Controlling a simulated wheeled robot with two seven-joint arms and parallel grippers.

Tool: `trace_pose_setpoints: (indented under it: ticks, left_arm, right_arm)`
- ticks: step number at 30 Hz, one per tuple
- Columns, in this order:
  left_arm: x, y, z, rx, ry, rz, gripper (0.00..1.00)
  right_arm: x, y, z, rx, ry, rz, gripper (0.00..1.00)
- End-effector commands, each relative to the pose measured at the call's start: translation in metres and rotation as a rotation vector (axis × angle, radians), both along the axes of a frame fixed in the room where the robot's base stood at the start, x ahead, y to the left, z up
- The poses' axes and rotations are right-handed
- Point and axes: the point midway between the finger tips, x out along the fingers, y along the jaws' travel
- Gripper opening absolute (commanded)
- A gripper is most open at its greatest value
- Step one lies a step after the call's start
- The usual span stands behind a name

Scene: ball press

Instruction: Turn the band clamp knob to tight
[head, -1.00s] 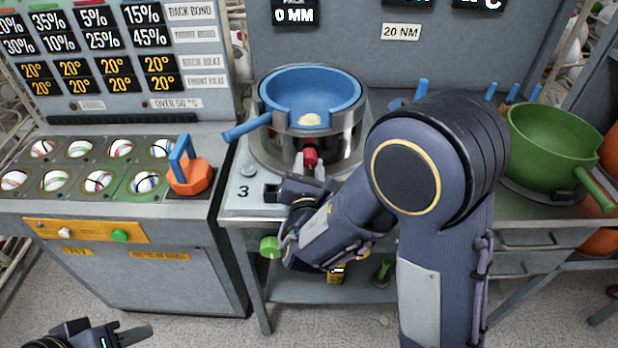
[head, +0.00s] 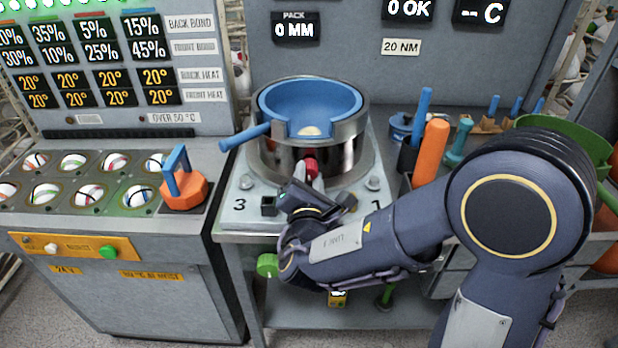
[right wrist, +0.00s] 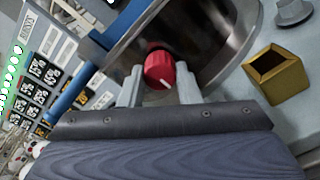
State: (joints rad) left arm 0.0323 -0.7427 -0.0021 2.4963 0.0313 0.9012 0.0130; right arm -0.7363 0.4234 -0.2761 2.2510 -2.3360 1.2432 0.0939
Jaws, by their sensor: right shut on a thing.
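The red band clamp knob (head: 310,166) sits on the front of the steel band (head: 279,158) around the blue bowl (head: 325,101). In the right wrist view the red knob (right wrist: 159,70) has a white pointer line toward its lower right. My right gripper (head: 308,178) reaches the knob from the front, and its two fingers stand on either side of it, shut on it. The fingers also show in the right wrist view (right wrist: 160,86). Markings around the knob are hidden. My left gripper is not in view now.
The base plate (head: 240,203) bears the numbers 3 and 1. An orange-handled tool (head: 430,152) and blue-handled tools stand to the right. An orange block with a blue handle (head: 183,188) is at left, beside a tray of balls.

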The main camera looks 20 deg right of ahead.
Motion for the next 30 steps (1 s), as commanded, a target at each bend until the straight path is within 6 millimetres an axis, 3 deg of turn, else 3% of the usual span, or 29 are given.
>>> trace_pose_setpoints:
  ticks: [2,3,7,17,30]
  left_arm:
    - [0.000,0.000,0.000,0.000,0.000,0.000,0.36]
    - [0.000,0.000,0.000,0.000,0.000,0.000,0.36]
    - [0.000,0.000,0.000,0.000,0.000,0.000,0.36]
    - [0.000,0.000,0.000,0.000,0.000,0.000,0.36]
    - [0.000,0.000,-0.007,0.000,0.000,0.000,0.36]
  right_arm:
    - [0.000,0.000,-0.001,0.002,0.003,0.001,0.07]
    - [0.000,0.000,-0.001,0.002,0.003,0.001,0.34]
    - [0.000,0.000,-0.001,0.000,0.001,0.001,0.51]
    - [-0.003,0.001,0.000,0.000,0.000,0.001,0.52]
    - [-0.065,0.020,-0.001,0.000,0.001,0.005,0.52]
